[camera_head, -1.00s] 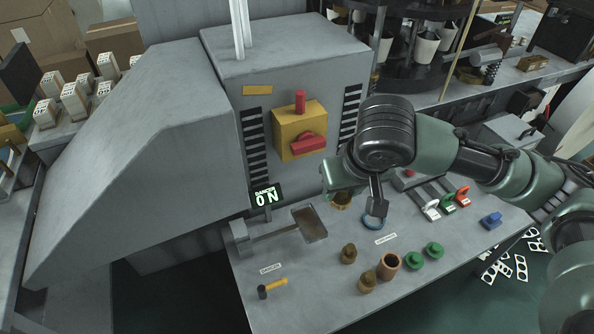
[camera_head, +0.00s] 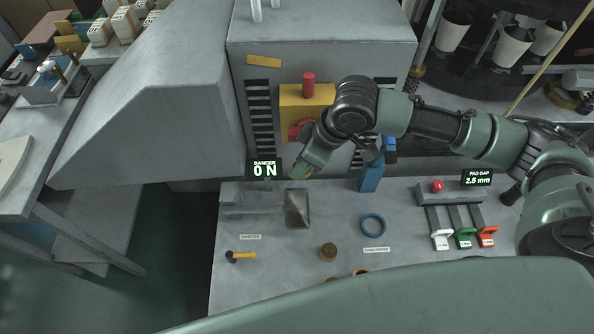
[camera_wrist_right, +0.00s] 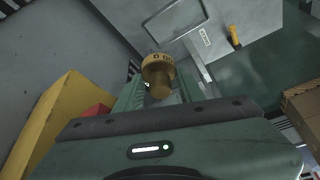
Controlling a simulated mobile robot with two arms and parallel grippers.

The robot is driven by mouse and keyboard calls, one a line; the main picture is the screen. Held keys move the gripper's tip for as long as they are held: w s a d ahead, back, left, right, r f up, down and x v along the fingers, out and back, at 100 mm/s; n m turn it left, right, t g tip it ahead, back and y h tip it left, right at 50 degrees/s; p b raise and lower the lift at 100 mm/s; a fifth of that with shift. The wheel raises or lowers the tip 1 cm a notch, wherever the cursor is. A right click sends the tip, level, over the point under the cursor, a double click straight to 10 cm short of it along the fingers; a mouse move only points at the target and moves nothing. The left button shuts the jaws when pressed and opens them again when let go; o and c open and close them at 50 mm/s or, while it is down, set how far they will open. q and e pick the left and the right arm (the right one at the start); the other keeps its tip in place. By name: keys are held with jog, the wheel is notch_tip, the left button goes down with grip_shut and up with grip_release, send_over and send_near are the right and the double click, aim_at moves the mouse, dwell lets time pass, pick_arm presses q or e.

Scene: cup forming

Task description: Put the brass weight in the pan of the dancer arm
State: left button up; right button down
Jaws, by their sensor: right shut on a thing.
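The brass weight (camera_wrist_right: 158,72) is between the fingers of my right gripper (camera_wrist_right: 160,92) in the right wrist view; the fingers are shut on it. In the head view my right gripper (camera_head: 302,170) is just behind the grey pan (camera_head: 297,209) of the dancer arm (camera_head: 250,210), over the table's back edge. The weight is not clearly seen there. The pan also shows in the wrist view (camera_wrist_right: 176,16), beyond the weight and apart from it. It looks empty. My left gripper is not in view.
A yellow box with a red lever (camera_head: 306,108) is on the machine close behind my right gripper. Coloured levers (camera_head: 463,238) stand at right.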

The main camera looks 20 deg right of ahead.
jog(key=f+n, duration=0.1)
jog(key=a+f+n+g+p, duration=0.1)
jog(key=f+n, duration=0.2)
jog(key=shift+s+a+g+y, duration=0.2)
jog(key=shift+a+g+y, duration=0.05)
jog(key=shift+g+y, duration=0.05)
jog(key=shift+s+f+n+p, duration=0.1)
jog(key=shift+f+n+p, duration=0.2)
jog(key=shift+f+n, duration=0.5)
jog(key=b, duration=0.1)
send_over(297, 200)
jog(key=shift+f, duration=2.25)
jog(key=shift+p, duration=0.4)
